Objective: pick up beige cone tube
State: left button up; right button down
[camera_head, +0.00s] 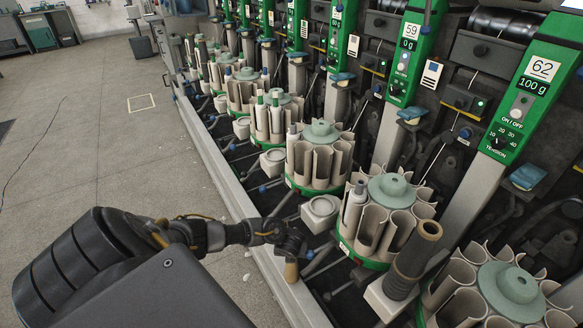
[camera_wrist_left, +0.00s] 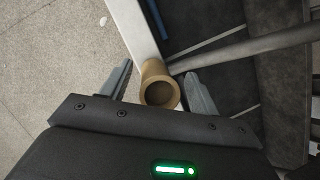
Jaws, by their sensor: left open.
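The beige cone tube (camera_head: 291,272) is by the machine's front rail, just below my left gripper (camera_head: 288,250) in the head view. In the left wrist view the tube (camera_wrist_left: 158,84) shows its round open end towards the camera. It lies between the two spread fingers of my left gripper (camera_wrist_left: 158,72). The fingers are open. The right finger is close beside the tube's rim, and there is a wider gap on the left. Whether a finger touches the tube cannot be told. What the tube rests on is hidden. My right gripper is not in view.
The pale front rail (camera_head: 225,185) runs along the machine. Behind it stand round magazines of beige tubes (camera_head: 386,215) with green bases. A dark cone with a brown top (camera_head: 412,262) stands to the right of the gripper. Grey floor (camera_head: 90,150) at left is open.

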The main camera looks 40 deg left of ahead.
pick_arm(q)
jog(key=c, duration=1.2)
